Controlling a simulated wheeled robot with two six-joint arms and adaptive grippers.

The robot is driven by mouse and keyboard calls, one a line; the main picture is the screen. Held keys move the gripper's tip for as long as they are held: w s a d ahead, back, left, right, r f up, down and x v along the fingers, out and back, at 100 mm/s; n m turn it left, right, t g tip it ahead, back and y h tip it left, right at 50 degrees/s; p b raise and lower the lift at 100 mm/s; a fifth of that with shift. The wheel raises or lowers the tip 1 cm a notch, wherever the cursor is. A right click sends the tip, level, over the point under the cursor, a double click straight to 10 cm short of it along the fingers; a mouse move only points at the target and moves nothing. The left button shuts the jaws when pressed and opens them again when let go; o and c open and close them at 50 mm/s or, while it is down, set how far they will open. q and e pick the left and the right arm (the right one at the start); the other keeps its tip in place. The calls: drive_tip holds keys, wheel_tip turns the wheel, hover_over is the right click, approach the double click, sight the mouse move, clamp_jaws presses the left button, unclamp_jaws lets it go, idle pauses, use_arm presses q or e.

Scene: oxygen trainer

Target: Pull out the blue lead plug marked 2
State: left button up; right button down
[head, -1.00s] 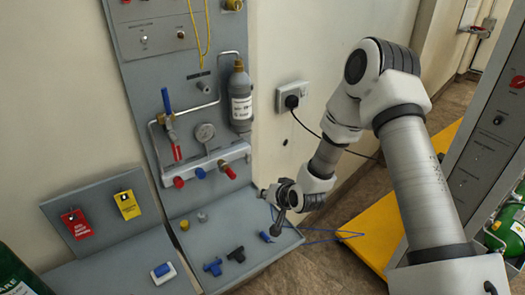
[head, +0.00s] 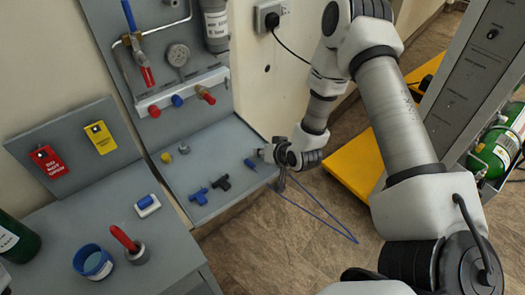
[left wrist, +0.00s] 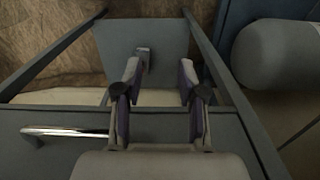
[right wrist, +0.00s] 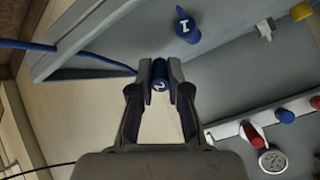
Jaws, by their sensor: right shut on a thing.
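The blue plug marked 2 (right wrist: 159,86) is between the fingertips of my right gripper (right wrist: 160,72) in the right wrist view. My right gripper is shut on it. The fingers hide most of the plug, and I cannot tell whether it is still seated in a socket. In the head view my right gripper (head: 268,152) is at the right edge of the grey panel. A blue lead (head: 325,212) loops from there over the floor. Another blue plug, marked 1 (right wrist: 187,30), is apart from my fingers. My left gripper (left wrist: 160,70) is open and empty.
The grey lower panel (head: 205,150) carries blue (head: 197,196) and black (head: 222,183) fittings. Red and blue valve knobs (head: 178,100) are above it. A blue cup (head: 93,262) and a red-handled item (head: 124,238) stand front left. A yellow platform (head: 362,165) is at the right.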

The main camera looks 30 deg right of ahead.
drive_tip(key=shift+f+b, duration=0.35)
drive_tip(key=shift+f, duration=0.05)
drive_tip(key=c, duration=1.1)
unclamp_jaws()
drive_tip(key=shift+o, duration=0.2)
drive_tip(key=shift+s+r, duration=0.1)
drive_tip(key=v, duration=1.1)
drive_tip(key=shift+s+r, duration=0.25)
drive_tip(key=shift+s+d, duration=0.1)
